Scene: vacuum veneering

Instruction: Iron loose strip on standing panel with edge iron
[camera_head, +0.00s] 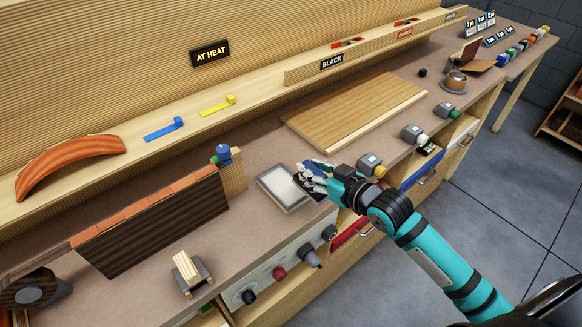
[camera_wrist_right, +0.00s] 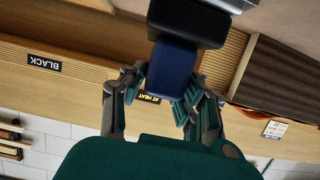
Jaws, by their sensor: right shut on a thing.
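The dark brown panel (camera_head: 155,225) stands on edge at the left of the bench in the head view. An orange-brown strip (camera_head: 145,203) lies along its top edge; whether it touches all along is too small to tell. The fingers partly hide the handle. My left gripper is not in view.
A wooden block (camera_head: 233,178) with a blue-topped fitting (camera_head: 223,153) stands at the panel's right end. A small wood-topped stand (camera_head: 187,270) is in front of the panel. A flat wooden board (camera_head: 355,110) lies farther right. The lit sign (camera_head: 210,53) reads "AT HEAT".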

